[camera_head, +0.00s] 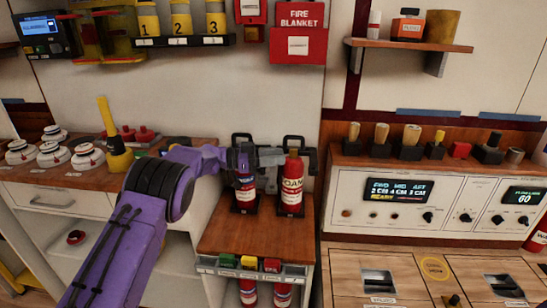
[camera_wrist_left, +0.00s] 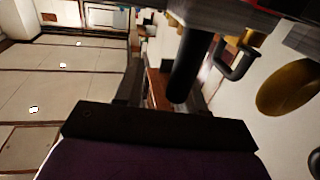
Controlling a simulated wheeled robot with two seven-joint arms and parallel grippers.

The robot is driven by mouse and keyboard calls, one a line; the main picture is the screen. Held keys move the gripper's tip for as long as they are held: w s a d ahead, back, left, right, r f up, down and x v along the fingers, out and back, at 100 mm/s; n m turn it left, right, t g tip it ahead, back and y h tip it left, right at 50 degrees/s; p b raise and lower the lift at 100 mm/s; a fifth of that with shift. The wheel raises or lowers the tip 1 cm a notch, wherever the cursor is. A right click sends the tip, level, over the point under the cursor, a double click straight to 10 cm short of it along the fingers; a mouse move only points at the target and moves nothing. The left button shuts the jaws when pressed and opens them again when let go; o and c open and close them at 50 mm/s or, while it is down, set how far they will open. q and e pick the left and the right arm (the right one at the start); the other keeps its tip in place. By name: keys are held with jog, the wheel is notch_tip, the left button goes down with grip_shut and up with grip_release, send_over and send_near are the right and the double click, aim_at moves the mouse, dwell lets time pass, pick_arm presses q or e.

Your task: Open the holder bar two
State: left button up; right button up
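Two red extinguishers stand on the wooden cabinet top in dark holders with black loop frames. The right extinguisher (camera_head: 291,184) has a white label, and a dark grey bar (camera_head: 272,157) runs at its neck height. The left extinguisher (camera_head: 245,192) is partly hidden at its top by my left gripper (camera_head: 243,158). In the left wrist view my left gripper's fingers (camera_wrist_left: 163,88) stand apart, with a dark cylinder (camera_wrist_left: 185,68) close to the right finger. I cannot tell whether they touch. A black loop (camera_wrist_left: 236,60) is beside it. My right gripper is not in view.
A wooden cabinet top (camera_head: 262,238) lies in front of the holders, with coloured tags on its front edge. A control panel (camera_head: 430,200) stands at the right. A red fire blanket box (camera_head: 298,45) hangs above. A yellow-handled tool (camera_head: 115,145) and white detectors (camera_head: 54,152) are left.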

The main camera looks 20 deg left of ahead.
pick_arm(q)
jog(key=s+d+r, duration=0.5)
jog(key=s+r, duration=0.5)
jog(key=s, duration=0.3)
jog(key=shift+d+b, duration=0.2)
jog(key=shift+b, duration=0.25)
